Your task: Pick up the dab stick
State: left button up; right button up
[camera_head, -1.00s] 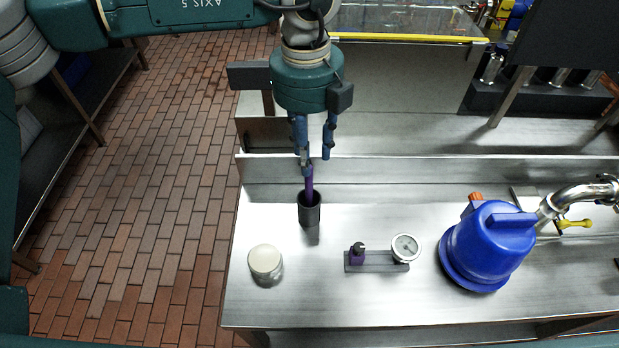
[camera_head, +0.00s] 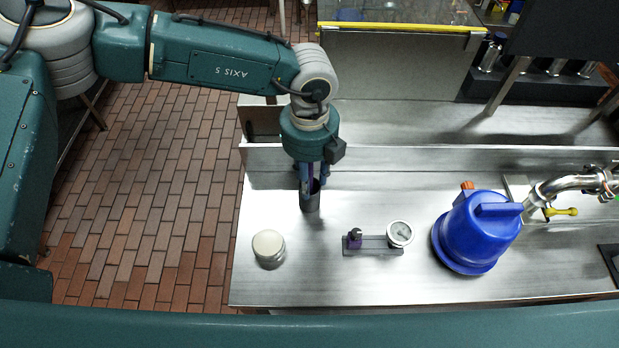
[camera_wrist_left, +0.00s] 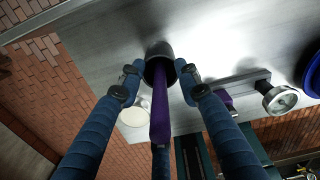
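The purple dab stick (camera_wrist_left: 160,115) stands in a dark round cup (camera_head: 310,203) on the steel bench, and the cup's rim shows in the left wrist view (camera_wrist_left: 158,52). In the head view the stick is mostly hidden by my left gripper (camera_head: 313,188), which points down just above the cup. In the left wrist view, blue fingers of the left gripper (camera_wrist_left: 160,80) stand apart on both sides of the stick, with gaps visible. A third finger lies behind the stick. The stick's lower end is hidden in the cup. My right gripper is out of view.
A jar with a pale lid (camera_head: 268,246) stands front left of the cup. A small fixture with a gauge (camera_head: 399,234) lies to its right, then a blue pump-like housing (camera_head: 480,232) with a steel pipe. A raised steel ledge (camera_head: 400,160) runs behind.

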pick_arm(q)
grip_shut()
jog(key=shift+r, duration=0.15)
jog(key=shift+r, duration=0.2)
notch_tip(320, 180, up, 19)
jog(key=b, duration=0.5)
jog(key=shift+r, duration=0.2)
